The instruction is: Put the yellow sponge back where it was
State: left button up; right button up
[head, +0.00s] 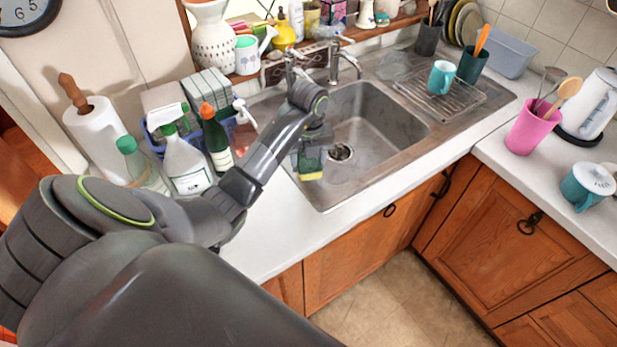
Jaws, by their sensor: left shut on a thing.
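My left gripper (312,152) is shut on the yellow sponge (311,176). The sponge hangs below the fingers, with a green layer above its yellow part. It shows at the front left edge of the steel sink (372,118); I cannot tell whether it touches the rim. The fingers hide part of the sponge. My right gripper is not in view.
Left of the sink stand a blue caddy (157,146), spray bottle (186,160), dark green bottle (216,142) and paper roll (97,135). A wire rack (460,100) with a teal mug (441,77) is on the drainboard. The front counter strip is clear.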

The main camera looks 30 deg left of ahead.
aim_at(308, 182)
pick_arm(q)
notch_tip(308, 182, down, 4)
jog(key=shift+s+f, duration=0.1)
jog(key=shift+f, duration=0.4)
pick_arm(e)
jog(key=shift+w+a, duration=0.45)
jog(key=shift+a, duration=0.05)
pick_arm(q)
jog(key=shift+f, duration=0.2)
jog(key=o, duration=0.9)
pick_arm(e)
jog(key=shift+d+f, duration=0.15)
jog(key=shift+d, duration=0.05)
pick_arm(q)
jog(key=shift+r, duration=0.15)
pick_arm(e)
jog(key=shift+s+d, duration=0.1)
